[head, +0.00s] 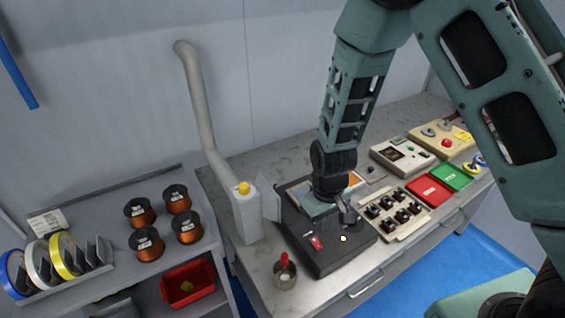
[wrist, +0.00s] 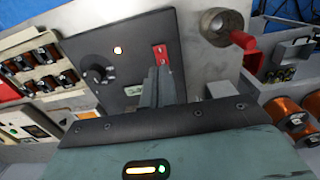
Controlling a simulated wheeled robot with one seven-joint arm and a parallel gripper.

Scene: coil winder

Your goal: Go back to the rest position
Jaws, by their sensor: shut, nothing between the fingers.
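My gripper (wrist: 159,76) shows in the wrist view with its two fingers together and nothing between them. The fingers overlap the lower end of the red switch (wrist: 160,54) in the picture; I cannot tell whether they touch it. In the head view my arm reaches down over the black winder box (head: 335,259) on the bench. The red switch also shows there (head: 316,242), left of a lit lamp (head: 343,238). The fingertips are hard to make out in the head view. In the wrist view a dark knob (wrist: 97,73) sits left of the fingers.
A grey post with a yellow button (head: 244,188) stands left. A parts tray (head: 395,215) and red (head: 428,190) and green trays lie right. Copper spools (head: 146,244) fill the left shelf.

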